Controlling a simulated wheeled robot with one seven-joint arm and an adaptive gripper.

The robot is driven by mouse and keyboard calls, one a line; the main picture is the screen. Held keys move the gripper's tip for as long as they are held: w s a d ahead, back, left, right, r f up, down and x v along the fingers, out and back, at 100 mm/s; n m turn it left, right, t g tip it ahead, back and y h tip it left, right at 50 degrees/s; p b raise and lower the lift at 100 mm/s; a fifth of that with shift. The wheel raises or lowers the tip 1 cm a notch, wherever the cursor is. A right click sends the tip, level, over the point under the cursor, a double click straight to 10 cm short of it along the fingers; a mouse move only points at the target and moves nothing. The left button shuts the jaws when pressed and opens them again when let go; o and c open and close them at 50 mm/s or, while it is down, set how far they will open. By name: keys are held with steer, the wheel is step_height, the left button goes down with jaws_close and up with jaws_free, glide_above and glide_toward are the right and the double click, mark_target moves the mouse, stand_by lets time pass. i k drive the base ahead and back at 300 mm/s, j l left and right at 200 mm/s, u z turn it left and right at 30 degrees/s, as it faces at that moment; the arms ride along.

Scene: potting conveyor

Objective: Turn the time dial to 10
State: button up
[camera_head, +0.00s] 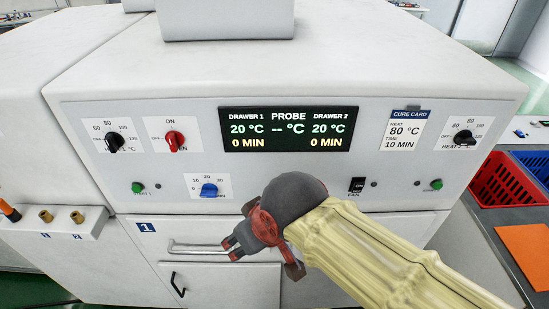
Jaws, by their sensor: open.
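The time dial is a blue knob (208,190) on a white plate with a scale marked 10, 20 and 30, low on the machine's front panel. Its pointer is too small to read surely. The display (288,130) shows 0 MIN and 20 °C for both drawers. My gripper (262,258) is open and empty, below and to the right of the blue knob, in front of the drawer fronts. It is apart from the knob in the picture. My arm comes in from the lower right and hides part of the panel and drawers.
The cure card (404,130) reads 80 °C and 10 MIN. Black heat knobs (114,142) (463,137), a red ON knob (174,141), green buttons (138,187) and a fan switch (357,185) are nearby. A drawer handle (200,247) projects below the dial. A red crate (507,183) stands right.

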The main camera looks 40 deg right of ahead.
mark_target(208, 190)
steer(key=k+j+u, duration=0.1)
steer(key=j, duration=0.25)
steer(key=k+j+u, duration=0.2)
steer(key=k+j, duration=0.15)
steer(key=j, duration=0.35)
steer(key=k+j+u, duration=0.1)
steer(key=j, duration=0.25)
